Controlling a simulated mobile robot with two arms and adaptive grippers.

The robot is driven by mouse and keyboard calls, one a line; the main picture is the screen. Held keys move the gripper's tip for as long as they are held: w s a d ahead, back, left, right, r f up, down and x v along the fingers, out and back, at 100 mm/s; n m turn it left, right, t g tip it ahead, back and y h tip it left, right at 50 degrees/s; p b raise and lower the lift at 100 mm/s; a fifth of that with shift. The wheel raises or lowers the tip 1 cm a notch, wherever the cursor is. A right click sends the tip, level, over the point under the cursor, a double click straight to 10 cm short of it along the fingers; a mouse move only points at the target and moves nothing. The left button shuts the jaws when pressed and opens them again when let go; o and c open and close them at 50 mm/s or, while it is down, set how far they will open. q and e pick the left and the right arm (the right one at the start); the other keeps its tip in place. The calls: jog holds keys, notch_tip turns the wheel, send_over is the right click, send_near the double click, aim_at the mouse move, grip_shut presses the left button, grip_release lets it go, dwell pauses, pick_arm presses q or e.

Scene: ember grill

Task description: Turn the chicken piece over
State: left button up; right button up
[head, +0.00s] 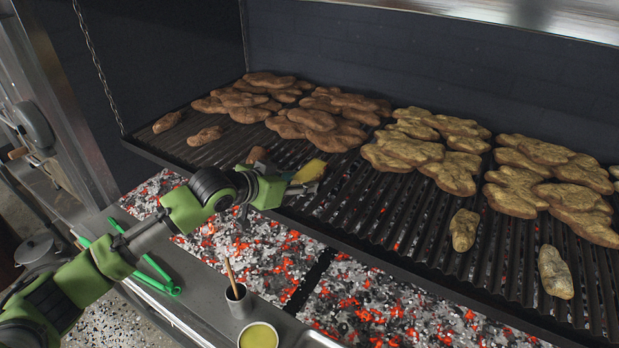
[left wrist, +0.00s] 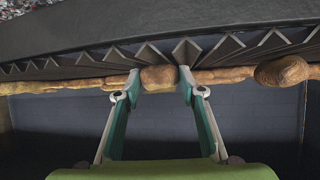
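A small chicken piece (head: 308,172), yellowish on the side that shows, is at the fingertips of my left gripper (head: 297,180) over the front part of the grate. In the left wrist view, which is upside down, my left gripper (left wrist: 160,80) has a finger on each side of the chicken piece (left wrist: 158,79) and appears shut on it. Its near side there looks tan to brown. The wrist partly hides the piece in the head view, and I cannot tell whether it touches the grate. My right gripper is not in view.
The grate (head: 380,215) slopes over glowing coals (head: 260,255). Large browned pieces (head: 320,120) lie at the back left, paler ones (head: 550,180) at the right. Small pieces line the front, including a brown one (head: 205,136) and a pale one (head: 465,230). A sauce cup (head: 258,337) stands on the ledge.

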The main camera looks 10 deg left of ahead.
pick_arm(q)
notch_tip(320, 180, up, 7)
jog(key=p, duration=0.7)
notch_tip(320, 180, up, 3)
jog(key=shift+p, duration=1.15)
jog(key=shift+d+r+m, duration=0.15)
jog(key=shift+d+m, duration=0.05)
jog(key=shift+m, duration=0.1)
jog(key=shift+d+r+m+y, duration=0.1)
jog(key=shift+r+m+y, duration=0.05)
jog(key=shift+m+y, duration=0.95)
jog(key=m+y, duration=0.2)
jog(key=m+t+h+b, duration=0.3)
jog(key=m+t, duration=0.1)
jog(key=m, duration=2.6)
send_over(306, 175)
notch_tip(306, 175, down, 4)
jog(key=shift+s+f, duration=0.1)
jog(key=shift+f, duration=0.55)
